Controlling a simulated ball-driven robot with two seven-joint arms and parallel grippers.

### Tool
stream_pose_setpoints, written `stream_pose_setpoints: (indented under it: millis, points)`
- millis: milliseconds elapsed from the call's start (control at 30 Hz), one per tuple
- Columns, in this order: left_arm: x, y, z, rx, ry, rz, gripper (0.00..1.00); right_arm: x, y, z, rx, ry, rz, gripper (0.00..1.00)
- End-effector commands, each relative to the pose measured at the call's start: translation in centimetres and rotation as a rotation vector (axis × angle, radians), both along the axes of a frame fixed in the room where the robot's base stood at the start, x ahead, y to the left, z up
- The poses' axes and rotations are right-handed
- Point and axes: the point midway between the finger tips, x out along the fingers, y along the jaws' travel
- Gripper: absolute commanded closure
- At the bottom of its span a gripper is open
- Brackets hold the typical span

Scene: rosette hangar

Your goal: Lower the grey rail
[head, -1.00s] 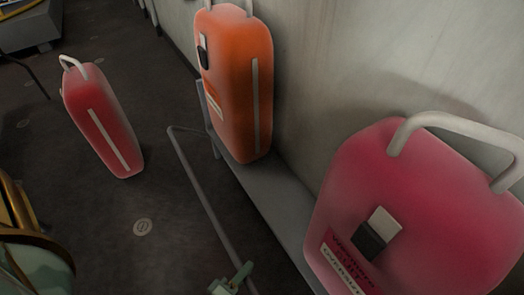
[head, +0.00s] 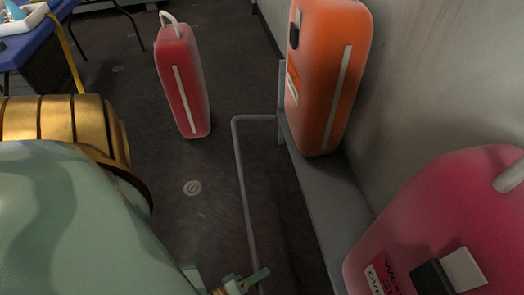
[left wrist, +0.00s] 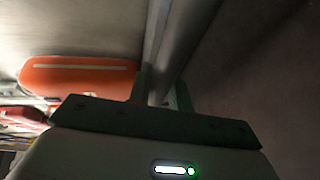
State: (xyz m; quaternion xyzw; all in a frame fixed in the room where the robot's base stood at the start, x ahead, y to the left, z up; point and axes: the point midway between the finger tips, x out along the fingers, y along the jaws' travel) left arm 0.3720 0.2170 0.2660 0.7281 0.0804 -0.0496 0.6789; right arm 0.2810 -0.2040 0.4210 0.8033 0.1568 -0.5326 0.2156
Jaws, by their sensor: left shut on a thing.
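The grey rail (head: 243,180) is a bent tube in the head view. It runs from the front of the grey bench toward me, low beside the bench. My left gripper (head: 243,284) is at the rail's near part, at the bottom edge of the head view, shut on it. In the left wrist view the rail (left wrist: 157,40) passes between the two fingers of my left gripper (left wrist: 163,92). The rail's near end is hidden. My right gripper is not in view.
An orange suitcase (head: 325,85) and a pink suitcase (head: 445,235) stand on the bench (head: 325,200) by the wall. A red suitcase (head: 184,85) stands on the floor. A blue table (head: 40,75) is at far left. Floor between suitcase and rail is clear.

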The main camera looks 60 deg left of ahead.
Motion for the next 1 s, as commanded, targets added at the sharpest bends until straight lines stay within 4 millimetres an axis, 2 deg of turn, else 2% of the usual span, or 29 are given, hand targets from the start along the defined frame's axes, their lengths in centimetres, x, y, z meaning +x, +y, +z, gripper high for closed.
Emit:
stream_pose_setpoints:
  millis: [533, 567, 633, 1000]
  points:
    - [0.02, 0.19, -0.13, 0.002, -0.001, 0.004, 1.0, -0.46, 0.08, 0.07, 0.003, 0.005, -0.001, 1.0]
    - [0.02, 0.19, -0.13, 0.002, -0.001, 0.004, 0.78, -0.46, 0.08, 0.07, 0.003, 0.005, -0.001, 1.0]
    - [0.02, 0.18, -0.13, 0.002, -0.001, 0.004, 0.59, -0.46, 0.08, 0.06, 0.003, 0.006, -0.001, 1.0]
    - [-0.03, 0.0, -0.07, 0.0, -0.001, 0.001, 0.59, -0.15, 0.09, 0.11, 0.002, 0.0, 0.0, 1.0]
